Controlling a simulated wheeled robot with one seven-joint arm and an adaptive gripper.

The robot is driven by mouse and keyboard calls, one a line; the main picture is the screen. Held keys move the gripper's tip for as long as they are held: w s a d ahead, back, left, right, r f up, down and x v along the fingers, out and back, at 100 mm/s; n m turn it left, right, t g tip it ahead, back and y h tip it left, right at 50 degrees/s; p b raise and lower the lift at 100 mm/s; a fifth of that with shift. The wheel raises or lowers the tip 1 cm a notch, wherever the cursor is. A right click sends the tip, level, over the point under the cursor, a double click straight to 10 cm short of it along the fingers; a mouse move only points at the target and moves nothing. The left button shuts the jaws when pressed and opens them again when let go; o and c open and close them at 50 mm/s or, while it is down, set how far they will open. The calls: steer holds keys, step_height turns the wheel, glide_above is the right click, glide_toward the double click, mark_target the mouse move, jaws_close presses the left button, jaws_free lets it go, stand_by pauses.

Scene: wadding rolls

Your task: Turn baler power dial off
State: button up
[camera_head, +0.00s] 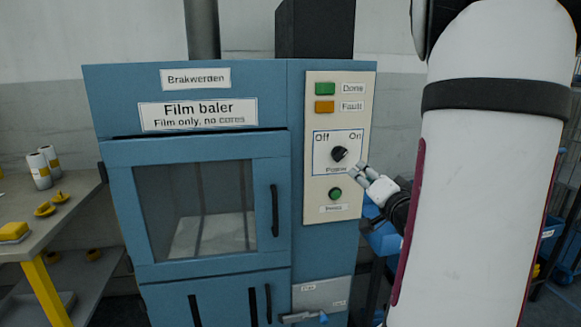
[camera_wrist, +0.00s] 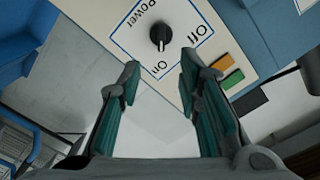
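The film baler's power dial (camera_head: 340,154) is a round black knob on a white plate marked Off at upper left and On at upper right. The dial also shows in the wrist view (camera_wrist: 160,36), where its pointer appears to face the On label. My gripper (camera_head: 361,171) is just right of and below the dial in the head view. In the wrist view my gripper (camera_wrist: 160,64) is open and empty. Its two fingertips are spread to either side of the dial's line and appear short of the knob. Exact depth to the panel is hard to tell.
The cream panel also holds a green Done light (camera_head: 325,88), an orange Fault light (camera_head: 325,107) and a green button (camera_head: 335,194) below the dial. A handle (camera_head: 303,317) sits lower down. A workbench (camera_head: 75,205) with rolls stands left. Blue bins are at right.

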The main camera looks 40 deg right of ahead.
mark_target(342, 157)
steer(key=p+x, duration=0.3)
steer(key=x, duration=1)
steer(key=shift+w+d, duration=0.1)
steer(key=shift+w, duration=0.3)
steer(key=shift+c, duration=0.3)
jaws_close()
